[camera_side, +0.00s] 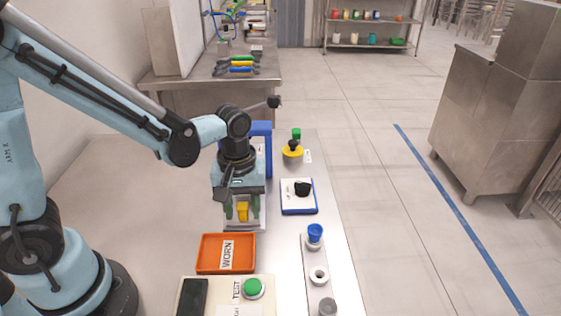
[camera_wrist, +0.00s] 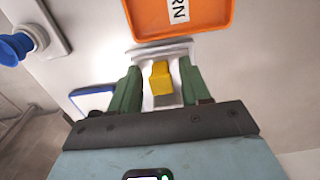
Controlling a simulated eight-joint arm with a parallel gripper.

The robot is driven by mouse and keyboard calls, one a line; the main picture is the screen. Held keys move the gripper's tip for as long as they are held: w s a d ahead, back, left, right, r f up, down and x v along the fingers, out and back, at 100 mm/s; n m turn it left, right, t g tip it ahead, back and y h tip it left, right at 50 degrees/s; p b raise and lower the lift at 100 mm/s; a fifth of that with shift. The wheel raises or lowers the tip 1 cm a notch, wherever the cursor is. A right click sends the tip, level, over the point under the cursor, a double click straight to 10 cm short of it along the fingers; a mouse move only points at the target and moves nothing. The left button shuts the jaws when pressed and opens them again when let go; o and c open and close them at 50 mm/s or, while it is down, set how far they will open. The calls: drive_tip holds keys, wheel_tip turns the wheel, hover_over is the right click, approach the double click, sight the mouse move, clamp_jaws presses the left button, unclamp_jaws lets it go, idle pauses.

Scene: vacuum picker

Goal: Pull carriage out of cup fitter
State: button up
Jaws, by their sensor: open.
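My gripper (camera_side: 242,208) is open above the work table. Its two green fingers stand on either side of a yellow block (camera_side: 243,212), with gaps visible in the wrist view. The block, which looks like the carriage's grip, also shows in the wrist view (camera_wrist: 160,78) between the fingers. It sits on a pale grey plate (camera_wrist: 163,52). A blue upright frame (camera_side: 262,130), apparently part of the cup fitter, rises behind my wrist. Most of the fitter and the rest of the carriage are hidden by my gripper.
An orange tray marked WORN (camera_side: 205,266) lies just in front of the plate. A white pad with a black piece (camera_side: 303,189) and a yellow-topped item (camera_side: 292,152) stand to the right. A strip holds a blue cup (camera_side: 315,233). A green button (camera_side: 253,287) is in front.

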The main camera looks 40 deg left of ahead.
wheel_tip(320, 180, up, 12)
drive_tip(key=shift+f, duration=0.25)
idle(0.3)
drive_tip(key=a+m+t, duration=0.1)
drive_tip(key=m+t, duration=0.1)
drive_tip(key=m, duration=0.1)
drive_tip(key=s+a+m+t, duration=0.1)
drive_tip(key=a+m+t, duration=0.1)
drive_tip(key=m, duration=0.1)
drive_tip(key=s+a+m+t, duration=0.1)
drive_tip(key=m+t, duration=0.2)
drive_tip(key=shift+s+a+f, duration=0.15)
drive_tip(key=shift+a+f, duration=0.15)
drive_tip(key=shift+a, duration=0.1)
